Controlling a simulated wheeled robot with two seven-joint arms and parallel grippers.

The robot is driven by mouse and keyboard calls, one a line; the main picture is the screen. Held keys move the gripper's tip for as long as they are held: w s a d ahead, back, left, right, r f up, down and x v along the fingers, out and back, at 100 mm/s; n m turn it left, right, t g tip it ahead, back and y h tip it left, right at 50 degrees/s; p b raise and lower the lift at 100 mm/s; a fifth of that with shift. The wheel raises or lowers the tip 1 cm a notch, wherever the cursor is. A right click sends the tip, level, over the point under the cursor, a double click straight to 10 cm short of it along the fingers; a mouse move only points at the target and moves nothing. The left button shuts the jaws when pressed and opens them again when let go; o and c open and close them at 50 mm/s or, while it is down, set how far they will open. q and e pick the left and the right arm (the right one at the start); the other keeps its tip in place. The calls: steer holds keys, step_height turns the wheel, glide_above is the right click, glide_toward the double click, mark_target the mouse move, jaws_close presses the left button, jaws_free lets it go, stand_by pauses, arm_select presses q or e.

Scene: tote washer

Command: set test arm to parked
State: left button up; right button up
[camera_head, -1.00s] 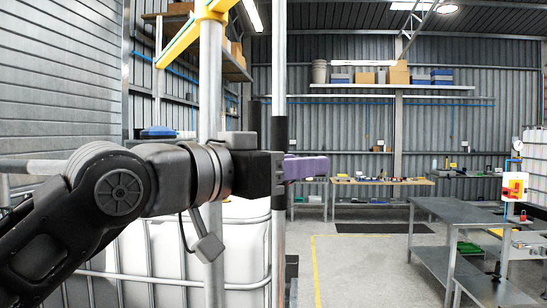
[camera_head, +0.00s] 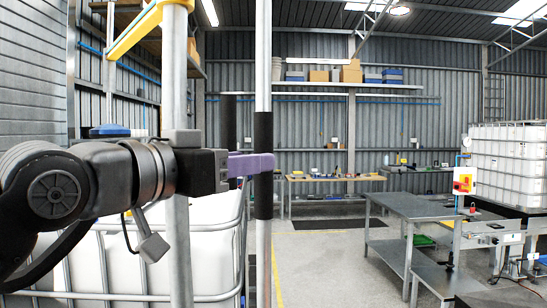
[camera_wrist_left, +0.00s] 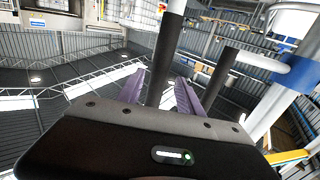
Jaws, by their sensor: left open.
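A pale upright pole (camera_head: 263,60) with a black sleeve (camera_head: 263,205) stands in the middle left of the head view. My left gripper (camera_head: 250,164) is open, its purple fingers pointing right at the height of the sleeve. The near finger crosses in front of the sleeve. In the left wrist view the black sleeve (camera_wrist_left: 162,65) runs up between the two spread purple fingers (camera_wrist_left: 158,95); contact cannot be told. A yellow beam (camera_head: 135,30) sits at the upper left by a thick grey post (camera_head: 178,85). Which part is the test arm is not clear. My right gripper is not in view.
A second dark sleeve (camera_head: 229,118) stands behind the pole. A white caged tank (camera_head: 212,245) is below my left arm. Grey steel tables (camera_head: 415,207) and a red and yellow switch box (camera_head: 464,181) are to the right. Open floor lies between.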

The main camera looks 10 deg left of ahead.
arm_select(q)
steer(key=p+x, duration=0.3)
steer(key=x, duration=0.4)
steer(key=shift+w, duration=0.1)
jaws_close()
stand_by(0.3)
stand_by(1.0)
